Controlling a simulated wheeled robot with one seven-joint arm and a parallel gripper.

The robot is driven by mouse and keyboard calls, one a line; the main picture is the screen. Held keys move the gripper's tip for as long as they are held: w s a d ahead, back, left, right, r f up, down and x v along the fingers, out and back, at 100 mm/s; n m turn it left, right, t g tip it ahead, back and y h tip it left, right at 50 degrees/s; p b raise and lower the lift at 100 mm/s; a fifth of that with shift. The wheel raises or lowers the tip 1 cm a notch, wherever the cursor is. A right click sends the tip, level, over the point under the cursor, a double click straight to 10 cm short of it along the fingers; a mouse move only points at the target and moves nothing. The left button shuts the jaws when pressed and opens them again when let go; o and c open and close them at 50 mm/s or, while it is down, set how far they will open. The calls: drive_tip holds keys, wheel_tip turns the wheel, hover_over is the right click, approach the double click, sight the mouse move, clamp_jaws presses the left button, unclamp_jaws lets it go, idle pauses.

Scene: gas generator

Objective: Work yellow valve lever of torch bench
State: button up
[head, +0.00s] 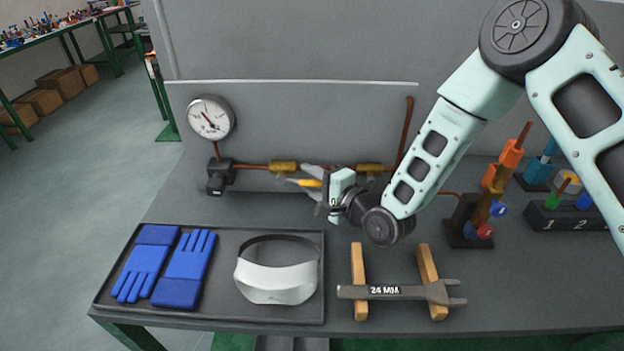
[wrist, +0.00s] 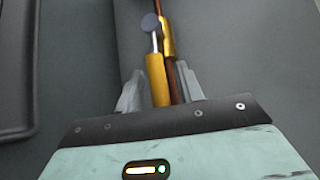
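The yellow valve lever (head: 307,183) sticks out to the right in front of the copper pipe on the bench's back panel. In the wrist view the yellow lever handle (wrist: 157,80) runs from a silver stem with a round grey cap, beside a brass fitting (wrist: 167,38) on the pipe. My gripper (head: 309,184) reaches in from the right with its fingers apart. In the wrist view my gripper (wrist: 160,78) has one finger on each side of the handle. The handle lies close to the left finger; whether they touch I cannot tell. The handle's near end is hidden by the gripper body.
A pressure gauge (head: 211,118) stands at the pipe's left end, above a black fitting (head: 219,176). A second brass fitting (head: 370,169) is behind my wrist. In front lie a tray (head: 225,312) with blue gloves and a visor, and a wrench (head: 410,292) on wooden blocks.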

clamp_jaws()
drive_tip(key=shift+f+m+b, duration=0.3)
drive_tip(key=shift+f+b, duration=0.3)
drive_tip(key=shift+b, duration=0.5)
drive_tip(key=shift+t+y+b, duration=0.3)
drive_tip(key=shift+t+b, duration=0.1)
drive_tip(key=shift+b, duration=0.25)
drive_tip(key=shift+r, duration=0.1)
unclamp_jaws()
